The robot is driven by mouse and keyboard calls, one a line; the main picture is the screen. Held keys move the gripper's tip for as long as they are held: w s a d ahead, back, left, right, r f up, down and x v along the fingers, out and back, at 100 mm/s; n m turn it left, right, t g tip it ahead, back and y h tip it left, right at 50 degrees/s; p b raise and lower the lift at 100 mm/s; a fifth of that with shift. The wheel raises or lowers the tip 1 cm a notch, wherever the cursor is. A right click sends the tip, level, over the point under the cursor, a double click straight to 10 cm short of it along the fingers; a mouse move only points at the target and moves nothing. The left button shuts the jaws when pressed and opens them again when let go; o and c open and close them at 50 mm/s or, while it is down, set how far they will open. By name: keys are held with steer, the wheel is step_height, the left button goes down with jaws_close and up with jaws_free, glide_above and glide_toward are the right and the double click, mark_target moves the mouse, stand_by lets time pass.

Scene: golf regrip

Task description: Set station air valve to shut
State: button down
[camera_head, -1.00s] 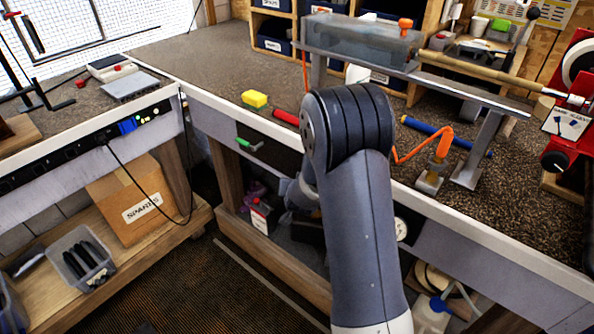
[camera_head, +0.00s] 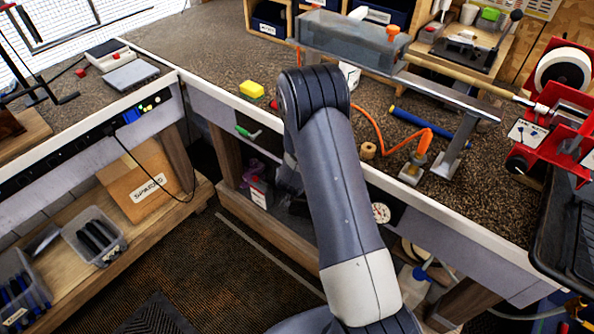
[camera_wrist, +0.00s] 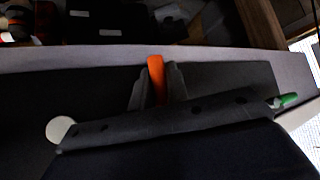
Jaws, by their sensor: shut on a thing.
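In the wrist view an orange lever (camera_wrist: 156,72) stands out from the dark panel under the bench; it looks like the handle of the station air valve. My gripper (camera_wrist: 158,84) is shut on it, with one dark finger on each side. The lever is upright in that picture, and its base is hidden behind the gripper. A round pale gauge is to the left and a green handle to the right. In the head view the green handle (camera_head: 247,132) and the gauge (camera_head: 381,213) show on the bench front. My arm hides the lever and gripper there.
A shelf below holds a cardboard box (camera_head: 140,180) and plastic bins. The floor (camera_head: 235,265) in front is clear.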

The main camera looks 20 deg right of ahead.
stand_by(0.3)
steer(key=c, duration=1.7)
jaws_free()
steer(key=v, duration=1)
steer(key=shift+s+a+r, duration=0.1)
steer(key=shift+s+r, duration=0.15)
steer(key=shift+r, duration=0.05)
steer(key=shift+f, duration=0.1)
steer(key=x, duration=1)
steer(key=shift+w+f, duration=0.2)
steer(key=shift+w, duration=0.05)
